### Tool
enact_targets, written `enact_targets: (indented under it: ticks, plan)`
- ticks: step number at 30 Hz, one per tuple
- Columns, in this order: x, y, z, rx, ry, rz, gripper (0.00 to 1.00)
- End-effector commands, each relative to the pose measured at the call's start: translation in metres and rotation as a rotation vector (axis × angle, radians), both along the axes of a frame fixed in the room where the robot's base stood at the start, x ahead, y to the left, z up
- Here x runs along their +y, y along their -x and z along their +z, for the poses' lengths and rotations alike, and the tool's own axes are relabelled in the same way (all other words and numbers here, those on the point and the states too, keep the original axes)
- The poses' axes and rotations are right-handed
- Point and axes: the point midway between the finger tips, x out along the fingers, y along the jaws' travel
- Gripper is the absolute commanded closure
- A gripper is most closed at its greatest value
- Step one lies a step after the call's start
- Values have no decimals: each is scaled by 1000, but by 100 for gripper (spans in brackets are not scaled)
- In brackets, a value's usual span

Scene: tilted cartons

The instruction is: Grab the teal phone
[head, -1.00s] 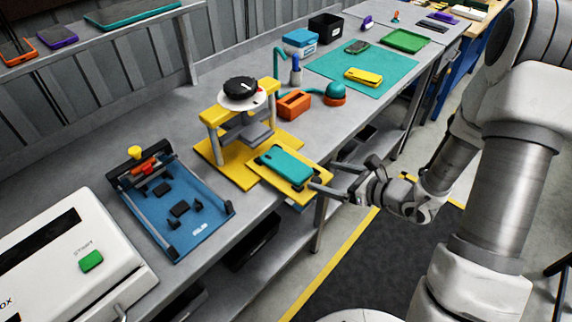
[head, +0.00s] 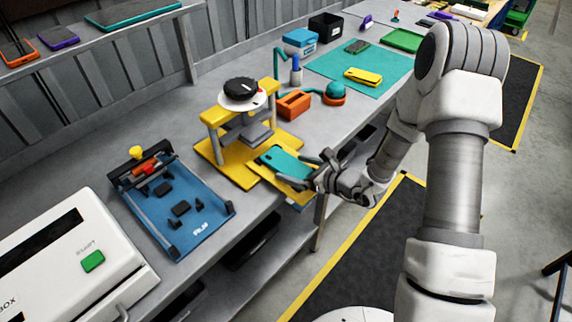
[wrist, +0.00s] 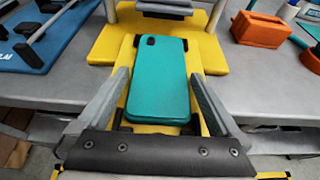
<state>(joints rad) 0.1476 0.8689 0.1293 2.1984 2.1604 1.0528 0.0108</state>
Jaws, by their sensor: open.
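The teal phone (head: 283,160) lies flat on the yellow sliding tray (head: 268,174) of the yellow press (head: 243,120), at the front edge of the bench. In the wrist view the phone (wrist: 159,80) lies back up, its camera end away from me. My gripper (head: 308,166) is open at the phone's near end. In the wrist view the fingers of my gripper (wrist: 156,92) stand one on each side of the phone's near part, with gaps and no clear contact. The phone's far end is fully visible.
A blue fixture (head: 180,208) stands left of the press. An orange block (head: 294,105) sits right of it. A yellow phone (head: 363,76) lies on a teal mat (head: 392,85) farther back. The press top stands above the tray's far end.

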Motion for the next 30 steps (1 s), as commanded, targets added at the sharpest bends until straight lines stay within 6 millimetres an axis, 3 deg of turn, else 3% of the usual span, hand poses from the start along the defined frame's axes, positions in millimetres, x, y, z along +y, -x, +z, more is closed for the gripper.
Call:
enact_targets:
  ticks: [3, 18, 30]
  plan:
    - [0, 0, 0, 0, 0, 0, 4]
    - [0, 0, 1, -1, -1, 0, 90]
    - [-1, 0, 12, -3, 0, 0, 90]
